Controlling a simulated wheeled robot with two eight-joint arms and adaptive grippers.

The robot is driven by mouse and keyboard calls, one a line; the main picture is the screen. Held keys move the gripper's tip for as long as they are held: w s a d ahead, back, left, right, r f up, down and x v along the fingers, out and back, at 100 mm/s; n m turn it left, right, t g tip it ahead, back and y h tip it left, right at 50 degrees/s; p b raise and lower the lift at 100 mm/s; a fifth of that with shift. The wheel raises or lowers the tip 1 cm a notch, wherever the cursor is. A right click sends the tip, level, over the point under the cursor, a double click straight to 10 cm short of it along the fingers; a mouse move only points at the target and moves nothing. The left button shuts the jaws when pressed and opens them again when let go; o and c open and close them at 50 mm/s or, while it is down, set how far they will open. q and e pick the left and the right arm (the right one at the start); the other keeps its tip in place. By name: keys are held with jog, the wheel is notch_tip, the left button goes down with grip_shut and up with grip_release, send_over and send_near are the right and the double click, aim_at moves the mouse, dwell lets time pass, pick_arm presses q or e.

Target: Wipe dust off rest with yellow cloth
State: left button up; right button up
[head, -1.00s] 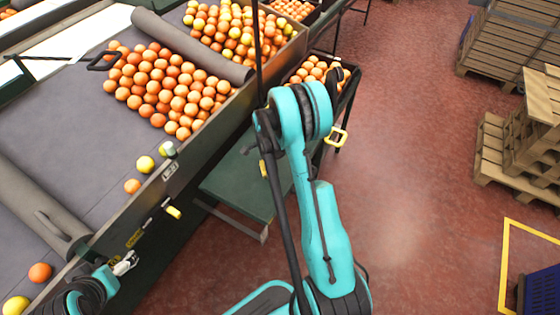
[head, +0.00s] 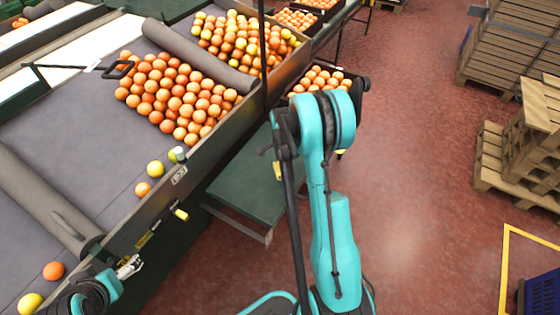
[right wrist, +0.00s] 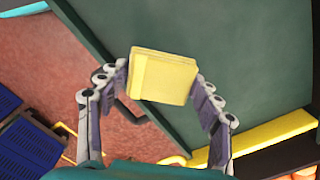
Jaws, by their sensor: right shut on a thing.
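The yellow cloth (right wrist: 165,76) shows in the right wrist view as a thick folded pad. My right gripper (right wrist: 161,84) is shut on it, with a finger at each side. Behind the cloth is a broad dark green surface; I cannot tell whether the cloth touches it. In the head view a flat green shelf (head: 240,188), likely the rest, stands beside the sorting table; no dust can be made out. My right arm hides its right part and most of the right gripper there. My left gripper (head: 129,267) is at the table's near edge, too small to judge.
The sorting table (head: 85,150) holds many oranges and a few loose fruits near its edge. A crate of oranges (head: 345,84) stands beyond my right arm. Wooden pallets (head: 500,175) and a blue crate (head: 541,290) stand at right. Red floor between is clear.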

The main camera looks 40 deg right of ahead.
jog(key=shift+r+p, duration=0.6)
jog(key=shift+r, duration=0.75)
